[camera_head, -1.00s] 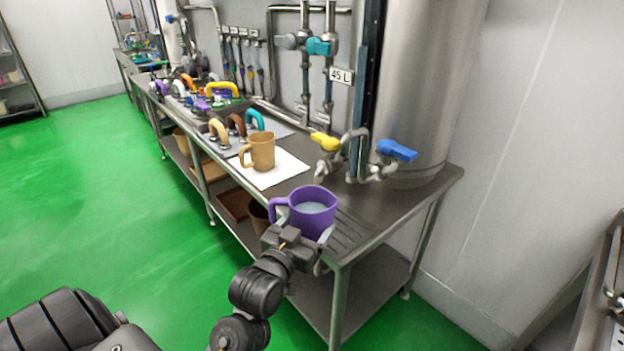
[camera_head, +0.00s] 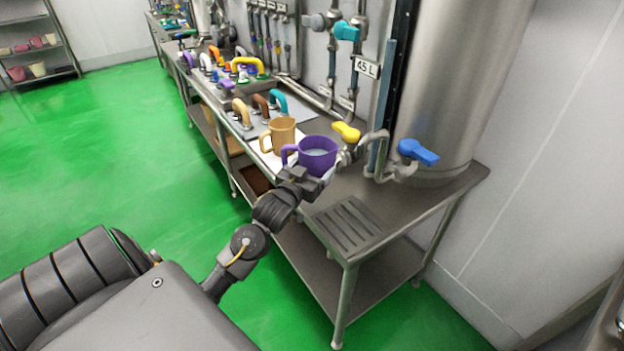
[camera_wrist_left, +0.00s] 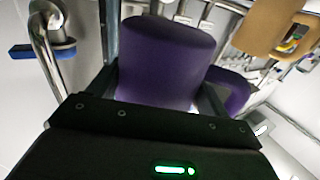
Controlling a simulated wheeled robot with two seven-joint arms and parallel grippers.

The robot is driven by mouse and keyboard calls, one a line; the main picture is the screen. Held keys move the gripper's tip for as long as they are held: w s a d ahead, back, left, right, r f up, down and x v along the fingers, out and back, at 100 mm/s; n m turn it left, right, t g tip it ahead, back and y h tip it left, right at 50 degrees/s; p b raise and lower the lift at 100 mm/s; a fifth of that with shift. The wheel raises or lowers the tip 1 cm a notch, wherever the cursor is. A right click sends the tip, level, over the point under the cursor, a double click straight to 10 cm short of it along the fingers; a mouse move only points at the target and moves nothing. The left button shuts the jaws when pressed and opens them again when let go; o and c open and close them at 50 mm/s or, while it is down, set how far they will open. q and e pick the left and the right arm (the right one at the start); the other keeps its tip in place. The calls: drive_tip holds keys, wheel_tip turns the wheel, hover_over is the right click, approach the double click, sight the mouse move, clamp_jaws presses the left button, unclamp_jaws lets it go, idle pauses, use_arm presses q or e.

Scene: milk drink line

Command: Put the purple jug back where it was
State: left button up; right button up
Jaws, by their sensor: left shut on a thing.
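The purple jug (camera_head: 318,157) is held upright by my left gripper (camera_head: 308,181), over or just above the near edge of the white mat (camera_head: 268,160). Whitish liquid shows inside it. In the left wrist view the purple jug (camera_wrist_left: 165,62) fills the space between the fingers of my left gripper (camera_wrist_left: 160,100), its handle to the right. A tan jug (camera_head: 283,133) stands on the mat just behind it; it also shows in the left wrist view (camera_wrist_left: 270,25). I cannot tell whether the purple jug touches the mat. My right gripper is not in view.
A slotted drain grate (camera_head: 347,226) on the steel table (camera_head: 385,203) is clear. A yellow-handled tap (camera_head: 346,132) is close to the purple jug's right. A blue-handled tap (camera_head: 418,152) is by the steel tank (camera_head: 455,90). Several coloured handles (camera_head: 255,100) stand farther left.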

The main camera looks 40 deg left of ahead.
use_arm(q)
drive_tip(key=w+a+f, duration=0.2)
drive_tip(key=f, duration=0.1)
drive_tip(key=w+f, duration=0.1)
drive_tip(key=f, duration=0.1)
drive_tip(key=shift+a, duration=0.4)
wheel_tip(320, 180, down, 3)
drive_tip(key=shift+a+r+p, duration=0.1)
drive_tip(key=shift+p, duration=0.5)
drive_tip(key=shift+f, duration=0.25)
drive_tip(key=shift+f, duration=0.15)
drive_tip(key=o, duration=1.6)
drive_tip(key=s, duration=0.4)
drive_tip(key=s+d+b, duration=0.1)
drive_tip(key=s, duration=0.3)
drive_tip(key=s+d+b, duration=0.1)
drive_tip(key=s, duration=0.3)
drive_tip(key=shift+d, duration=0.1)
